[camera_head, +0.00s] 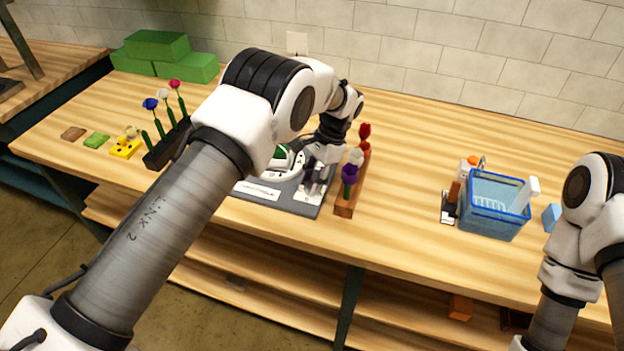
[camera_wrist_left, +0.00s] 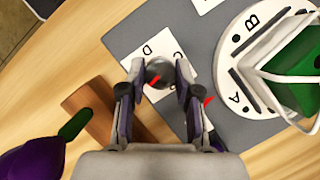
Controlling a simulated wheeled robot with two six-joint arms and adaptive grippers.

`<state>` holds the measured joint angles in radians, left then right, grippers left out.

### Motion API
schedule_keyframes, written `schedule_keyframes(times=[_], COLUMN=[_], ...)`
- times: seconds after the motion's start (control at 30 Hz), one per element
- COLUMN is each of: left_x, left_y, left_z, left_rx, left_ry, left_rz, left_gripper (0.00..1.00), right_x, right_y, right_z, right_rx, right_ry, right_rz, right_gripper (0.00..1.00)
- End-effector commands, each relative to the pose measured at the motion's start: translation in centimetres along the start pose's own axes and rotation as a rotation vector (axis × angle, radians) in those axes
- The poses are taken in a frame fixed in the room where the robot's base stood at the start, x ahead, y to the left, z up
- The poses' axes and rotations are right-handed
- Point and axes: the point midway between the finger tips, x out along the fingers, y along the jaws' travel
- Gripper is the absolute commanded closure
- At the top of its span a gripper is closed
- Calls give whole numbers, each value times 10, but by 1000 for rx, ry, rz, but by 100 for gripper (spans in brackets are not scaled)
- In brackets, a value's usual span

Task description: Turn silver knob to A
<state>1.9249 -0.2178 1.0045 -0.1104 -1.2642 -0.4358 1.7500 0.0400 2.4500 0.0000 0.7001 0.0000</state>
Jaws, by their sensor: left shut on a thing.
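The silver knob (camera_wrist_left: 159,71) is between the fingers of my left gripper (camera_wrist_left: 160,76) in the left wrist view, and the gripper is shut on it. A red mark shows at the knob. The knob sits on a white lettered card (camera_wrist_left: 146,53), where C and D can be read; the rest of its letters are hidden by the fingers. In the head view my left gripper (camera_head: 316,183) points down at the right part of the grey board (camera_head: 303,207), and the knob cannot be made out there. My right gripper is out of view.
A white turntable (camera_wrist_left: 239,57) lettered A and B carries a green piece (camera_wrist_left: 303,72) beside the knob. A wooden flower rack (camera_head: 346,207) stands close to the right of my left gripper. A blue basket (camera_head: 494,222) stands further right, with clear table between.

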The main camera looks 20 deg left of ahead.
Motion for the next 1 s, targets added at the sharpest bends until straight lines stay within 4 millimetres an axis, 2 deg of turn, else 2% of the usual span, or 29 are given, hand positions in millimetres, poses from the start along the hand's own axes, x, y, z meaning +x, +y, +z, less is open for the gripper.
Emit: schedule_keyframes(times=[0.37, 0.4, 0.43, 0.47, 0.8, 0.87, 1.0], left_x=[2, 2, 2, 2, -3, -10, -40], left_y=[1, 1, 1, 1, 0, 0, 0], left_z=[0, 0, 0, 0, 0, -1, -1], left_rx=[5, 5, 5, 5, 3, 3, 4], left_ry=[-4, -4, -4, -3, 1, 1, 3], left_rz=[2, 2, 2, 1, -2, -2, -4], left_gripper=[100, 57, 46, 43, 43, 43, 43], right_x=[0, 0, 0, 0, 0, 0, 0], right_y=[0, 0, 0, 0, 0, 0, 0], right_z=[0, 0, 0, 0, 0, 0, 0], right_rx=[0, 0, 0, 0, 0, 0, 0], right_ry=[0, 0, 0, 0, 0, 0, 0], right_rz=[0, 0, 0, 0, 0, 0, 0], right_gripper=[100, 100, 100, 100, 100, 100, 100])
